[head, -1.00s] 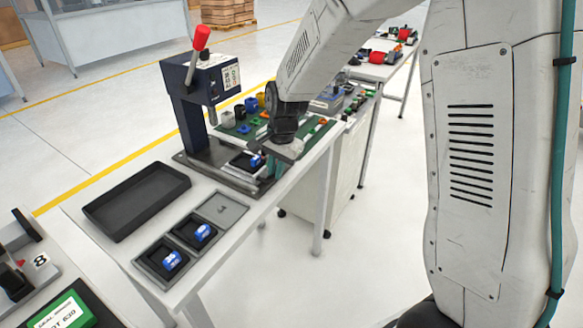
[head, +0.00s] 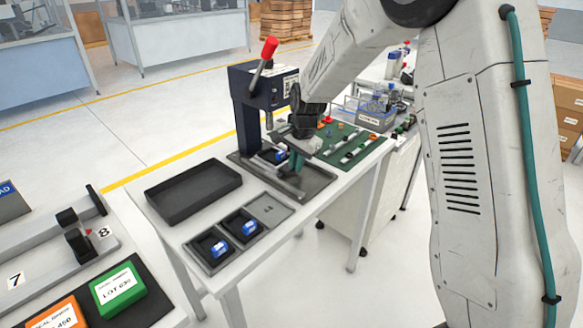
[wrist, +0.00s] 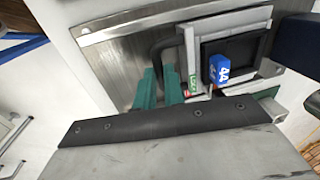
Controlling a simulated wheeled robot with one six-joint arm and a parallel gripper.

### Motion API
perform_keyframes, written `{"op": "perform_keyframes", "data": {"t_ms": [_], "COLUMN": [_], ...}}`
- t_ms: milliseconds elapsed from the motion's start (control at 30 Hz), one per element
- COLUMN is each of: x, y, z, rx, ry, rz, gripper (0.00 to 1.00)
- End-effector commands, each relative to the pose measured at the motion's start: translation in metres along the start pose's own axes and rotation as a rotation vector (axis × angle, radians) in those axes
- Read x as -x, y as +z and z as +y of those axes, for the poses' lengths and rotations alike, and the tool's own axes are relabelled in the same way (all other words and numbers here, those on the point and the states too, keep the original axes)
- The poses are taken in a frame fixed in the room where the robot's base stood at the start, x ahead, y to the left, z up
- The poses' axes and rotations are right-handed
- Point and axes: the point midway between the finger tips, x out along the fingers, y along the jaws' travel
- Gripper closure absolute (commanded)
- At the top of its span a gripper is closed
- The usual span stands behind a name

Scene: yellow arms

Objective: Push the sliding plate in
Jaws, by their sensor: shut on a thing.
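The sliding plate (wrist: 195,82) is a grey frame with a dark pocket holding a blue part (wrist: 220,68) marked 44. A dark bent handle (wrist: 158,46) sticks out from its side. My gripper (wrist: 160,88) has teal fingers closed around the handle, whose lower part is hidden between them. In the head view my gripper (head: 290,166) is low over the metal base (head: 318,184) of the press (head: 262,95). The blue part (head: 280,155) shows just left of the fingers, close to the press column. Most of the plate is hidden there.
A black empty tray (head: 193,188) and a grey holder (head: 272,212) with two blue parts stand on the white table left of the press. A green board (head: 345,148) with small parts lies behind my gripper. The press's red-knobbed lever (head: 268,48) rises above.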

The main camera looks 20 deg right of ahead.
Motion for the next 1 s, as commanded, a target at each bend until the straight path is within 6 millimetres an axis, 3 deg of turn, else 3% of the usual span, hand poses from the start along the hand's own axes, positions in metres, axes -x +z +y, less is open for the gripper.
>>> {"op": "perform_keyframes", "data": {"t_ms": [267,300,367,800,1000], "x": [0.003,0.003,0.003,0.003,0.027], "y": [-0.001,-0.001,-0.001,-0.001,-0.002], "z": [-0.008,-0.008,-0.008,-0.005,-0.005], "rx": [0.000,0.000,0.000,-0.001,0.000], "ry": [-0.019,-0.019,-0.019,-0.012,-0.015], "rz": [0.008,0.008,0.008,0.006,0.008], "gripper": [1.00,0.78,0.67,0.67,0.67]}}
